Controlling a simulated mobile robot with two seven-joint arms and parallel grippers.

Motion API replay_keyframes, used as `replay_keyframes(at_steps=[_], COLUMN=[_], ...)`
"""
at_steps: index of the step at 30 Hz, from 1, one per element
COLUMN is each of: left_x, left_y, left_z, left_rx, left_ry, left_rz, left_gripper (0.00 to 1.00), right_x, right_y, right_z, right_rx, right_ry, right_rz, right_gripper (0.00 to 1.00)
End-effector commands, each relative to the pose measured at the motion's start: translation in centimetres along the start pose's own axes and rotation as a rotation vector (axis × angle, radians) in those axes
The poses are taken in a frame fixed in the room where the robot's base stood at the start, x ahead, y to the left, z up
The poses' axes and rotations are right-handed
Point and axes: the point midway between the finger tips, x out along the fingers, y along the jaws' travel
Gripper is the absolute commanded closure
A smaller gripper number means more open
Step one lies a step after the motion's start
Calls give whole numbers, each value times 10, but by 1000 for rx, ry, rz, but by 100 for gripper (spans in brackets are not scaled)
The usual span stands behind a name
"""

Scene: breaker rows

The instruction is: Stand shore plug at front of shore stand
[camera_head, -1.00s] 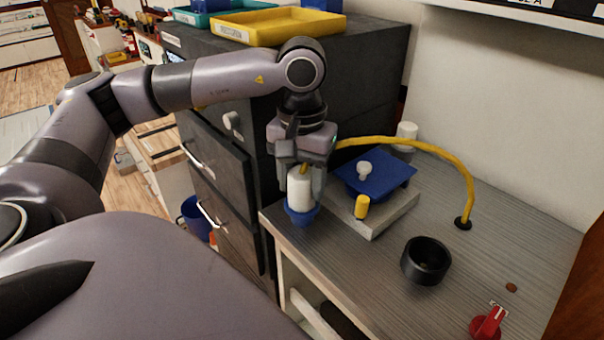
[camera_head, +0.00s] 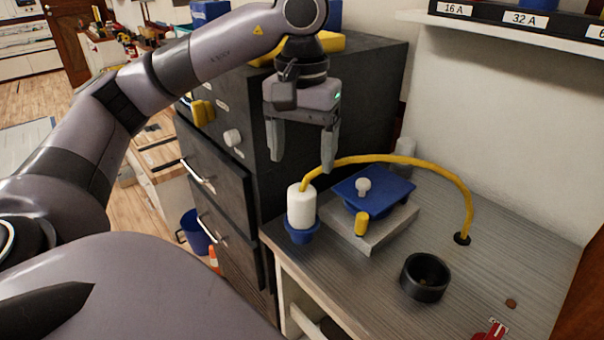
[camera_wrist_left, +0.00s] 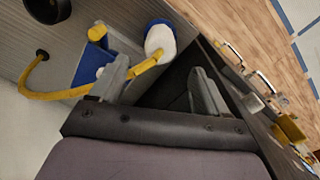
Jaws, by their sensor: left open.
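The shore plug (camera_head: 301,206) has a white body and a blue lower end. It stands upright near the bench's left edge, with a yellow cable leaving its top; it also shows in the left wrist view (camera_wrist_left: 160,40). Beside it is the shore stand, a grey block (camera_head: 372,236) with a blue lid (camera_head: 373,190) and a yellow peg in front. My left gripper (camera_head: 301,165) is open and empty above the plug, clear of it. In the left wrist view its fingers (camera_wrist_left: 160,90) are spread apart. My right gripper is not in view.
The yellow cable (camera_head: 400,160) arches behind the stand to a hole in the bench. A black round socket (camera_head: 425,276) and a red switch (camera_head: 490,331) are at the front right. A dark drawer cabinet (camera_head: 340,110) stands behind my gripper.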

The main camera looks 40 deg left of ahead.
Motion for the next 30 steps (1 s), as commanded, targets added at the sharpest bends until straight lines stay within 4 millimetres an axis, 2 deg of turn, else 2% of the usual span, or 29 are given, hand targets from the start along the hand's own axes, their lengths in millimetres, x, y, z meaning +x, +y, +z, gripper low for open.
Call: replay_keyframes(at_steps=[1, 3, 7, 15, 30], left_x=[-12, -20, -27, -28, -28], left_y=[0, 0, 0, 0, 0], left_z=[-1, 0, 0, 0, 0], left_rx=[0, -1, 0, 0, 0], left_ry=[3, 2, 0, 0, 0], left_rz=[1, 0, 0, 0, 0], left_gripper=[24, 24, 24, 24, 24], right_x=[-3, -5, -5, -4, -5], right_y=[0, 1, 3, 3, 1], right_z=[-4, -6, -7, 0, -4], right_rx=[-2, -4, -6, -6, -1], right_ry=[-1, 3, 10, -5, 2], right_rz=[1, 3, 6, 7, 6], right_gripper=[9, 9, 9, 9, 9])
